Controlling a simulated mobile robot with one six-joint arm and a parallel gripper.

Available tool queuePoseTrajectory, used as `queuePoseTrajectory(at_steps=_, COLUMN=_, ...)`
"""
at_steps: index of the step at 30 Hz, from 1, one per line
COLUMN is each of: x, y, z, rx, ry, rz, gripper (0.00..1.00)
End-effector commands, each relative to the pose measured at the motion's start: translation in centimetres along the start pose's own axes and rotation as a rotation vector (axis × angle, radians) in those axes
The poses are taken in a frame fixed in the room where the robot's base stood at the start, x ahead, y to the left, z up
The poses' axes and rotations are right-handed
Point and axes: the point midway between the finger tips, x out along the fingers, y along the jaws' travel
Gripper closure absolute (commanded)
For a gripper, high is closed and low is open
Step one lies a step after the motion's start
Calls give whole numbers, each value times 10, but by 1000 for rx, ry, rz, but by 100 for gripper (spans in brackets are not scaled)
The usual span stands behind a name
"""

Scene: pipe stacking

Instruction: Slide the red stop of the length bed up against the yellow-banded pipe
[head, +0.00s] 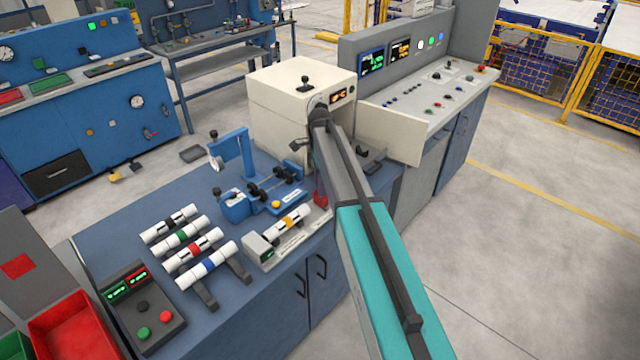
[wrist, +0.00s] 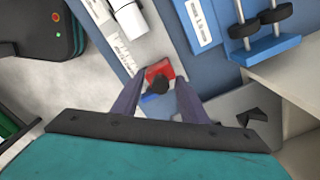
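The length bed (head: 292,245) is a pale grey rail with a display at its left end, on the blue bench. The yellow-banded pipe (head: 291,223) lies along it. The red stop (head: 320,197) stands near the bed's right end, partly hidden by my arm. In the wrist view the red stop (wrist: 161,70) carries a black knob, and a stretch of bed separates it from the white pipe end (wrist: 131,20). My gripper (wrist: 160,79) is open, its two fingers on either side of the stop and knob. Whether they touch it is unclear.
Several banded pipes lie on a rack (head: 240,268) at the left. A blue fixture (head: 262,196) stands behind the bed, and a cream machine (head: 290,100) behind my arm. A button box (head: 142,305) sits at the bench's front left.

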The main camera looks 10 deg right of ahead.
Motion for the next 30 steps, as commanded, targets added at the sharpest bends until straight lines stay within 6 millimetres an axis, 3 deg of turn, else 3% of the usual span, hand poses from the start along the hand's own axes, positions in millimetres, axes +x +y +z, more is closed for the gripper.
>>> queuePoseTrajectory(at_steps=14, x=9, y=0, z=-1, rx=1, ry=0, rz=1, gripper=60)
queuePoseTrajectory(at_steps=21, x=9, y=0, z=-1, rx=2, ry=0, rz=1, gripper=98)
queuePoseTrajectory(at_steps=30, x=9, y=7, z=5, rx=2, ry=1, rz=3, gripper=100)
